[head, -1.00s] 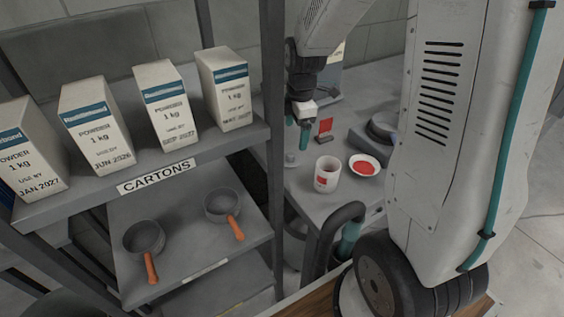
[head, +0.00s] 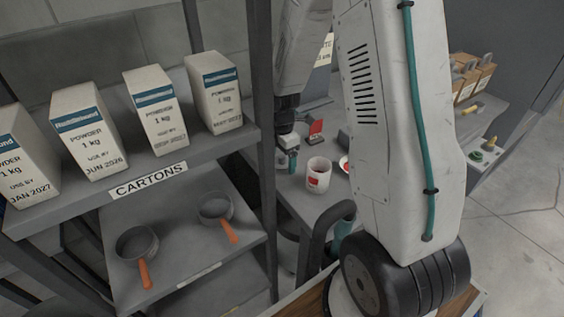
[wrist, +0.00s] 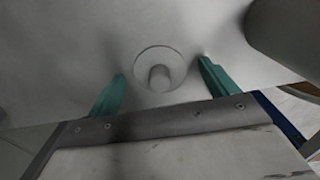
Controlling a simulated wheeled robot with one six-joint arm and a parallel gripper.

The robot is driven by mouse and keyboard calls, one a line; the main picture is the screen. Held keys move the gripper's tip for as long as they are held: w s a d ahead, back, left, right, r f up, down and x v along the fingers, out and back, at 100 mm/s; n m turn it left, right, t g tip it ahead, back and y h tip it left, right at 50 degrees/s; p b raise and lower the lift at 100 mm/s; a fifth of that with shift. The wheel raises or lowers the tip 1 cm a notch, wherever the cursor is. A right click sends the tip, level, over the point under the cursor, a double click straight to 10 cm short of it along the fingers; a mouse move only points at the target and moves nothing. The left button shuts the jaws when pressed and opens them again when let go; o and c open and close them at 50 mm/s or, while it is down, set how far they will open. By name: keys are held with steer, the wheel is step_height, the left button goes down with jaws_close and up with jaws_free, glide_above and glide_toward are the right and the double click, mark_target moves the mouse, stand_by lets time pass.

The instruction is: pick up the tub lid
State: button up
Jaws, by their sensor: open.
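The tub lid (wrist: 141,56) looks like a small grey disc with an upright knob, lying flat on the grey table. In the wrist view it sits between and just beyond the two green fingertips of my gripper (wrist: 162,72). The fingers are apart and nothing is held; no contact with the knob shows. In the head view my gripper (head: 292,160) hangs low over the table's left part, and I cannot make out the lid there. A white tub (head: 318,180) with a red label stands upright to the right of the gripper.
A red card (head: 316,127) stands behind the tub. A red-and-white dish (head: 344,163) is mostly hidden by my arm. A shelf rack with cartons (head: 213,92) and two pans (head: 137,243) is close on the left. A large grey rounded object (wrist: 290,35) fills the wrist view's upper right.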

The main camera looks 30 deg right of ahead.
steer(key=c, duration=1.1)
steer(key=shift+r, duration=0.15)
